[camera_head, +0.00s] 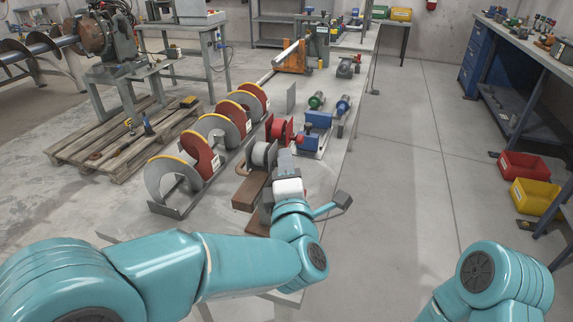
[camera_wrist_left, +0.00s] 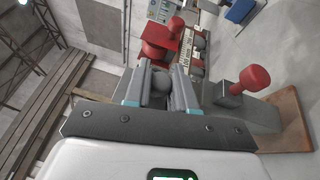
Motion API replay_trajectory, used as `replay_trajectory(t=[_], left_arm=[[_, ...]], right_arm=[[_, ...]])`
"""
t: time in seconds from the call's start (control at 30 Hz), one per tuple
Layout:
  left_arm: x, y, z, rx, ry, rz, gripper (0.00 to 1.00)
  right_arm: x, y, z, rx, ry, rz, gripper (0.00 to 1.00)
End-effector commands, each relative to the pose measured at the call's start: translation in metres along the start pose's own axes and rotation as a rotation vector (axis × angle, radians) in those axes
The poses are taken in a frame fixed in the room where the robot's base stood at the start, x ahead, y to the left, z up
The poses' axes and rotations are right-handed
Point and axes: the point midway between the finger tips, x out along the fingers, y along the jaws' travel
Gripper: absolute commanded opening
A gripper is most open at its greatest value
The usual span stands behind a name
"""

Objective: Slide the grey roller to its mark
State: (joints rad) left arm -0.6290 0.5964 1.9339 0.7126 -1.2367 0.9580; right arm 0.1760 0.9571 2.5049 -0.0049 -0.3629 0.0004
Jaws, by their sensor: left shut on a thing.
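The grey roller (camera_head: 261,155) stands near the middle of the head view, beside the near end of the row of auger flights. A red roller (camera_head: 279,131) stands just beyond it. My left gripper (camera_head: 283,161) reaches in from the near side and is shut on the grey roller. In the left wrist view its fingers (camera_wrist_left: 166,78) close around a rounded grey part, and the rest of the roller is mostly hidden. A red part (camera_wrist_left: 161,40) shows beyond the fingers. The mark cannot be made out. My right gripper is outside the views.
Auger flights (camera_head: 205,160) in red and grey stand left of the roller. A blue fixture (camera_head: 316,133) stands to the right. In the left wrist view a red knob (camera_wrist_left: 255,78) rises to the right of the fingers. Floor (camera_head: 420,150) on the right is open.

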Motion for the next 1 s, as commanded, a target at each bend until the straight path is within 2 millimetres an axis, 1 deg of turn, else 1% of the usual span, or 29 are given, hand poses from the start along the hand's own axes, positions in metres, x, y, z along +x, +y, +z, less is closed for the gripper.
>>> replay_trajectory(t=[0.03, 0.1, 0.23, 0.33, 0.57, 0.6, 0.67, 1.0], left_arm=[[-0.007, -0.002, -0.003, -0.002, -0.001, 0.003, 0.00], [-0.019, 0.000, -0.008, -0.003, -0.001, 0.004, 0.00], [-0.035, 0.004, -0.016, -0.002, -0.001, 0.004, 0.00], [-0.041, 0.006, -0.019, -0.002, 0.001, 0.002, 0.00], [-0.041, 0.007, -0.019, -0.001, 0.002, 0.001, 0.00], [-0.041, 0.007, -0.019, -0.001, 0.002, 0.001, 0.28], [-0.041, 0.007, -0.019, -0.001, 0.002, 0.001, 0.47], [-0.041, 0.007, -0.018, 0.000, 0.001, 0.001, 0.48]], right_arm=[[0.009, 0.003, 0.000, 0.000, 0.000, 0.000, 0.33], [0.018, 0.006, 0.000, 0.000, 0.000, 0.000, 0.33], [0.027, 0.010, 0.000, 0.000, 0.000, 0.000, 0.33], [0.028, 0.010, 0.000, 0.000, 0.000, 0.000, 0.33], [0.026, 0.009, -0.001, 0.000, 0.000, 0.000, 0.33], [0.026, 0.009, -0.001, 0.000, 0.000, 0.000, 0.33], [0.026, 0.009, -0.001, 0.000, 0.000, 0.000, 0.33], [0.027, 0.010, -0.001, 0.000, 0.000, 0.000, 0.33]])
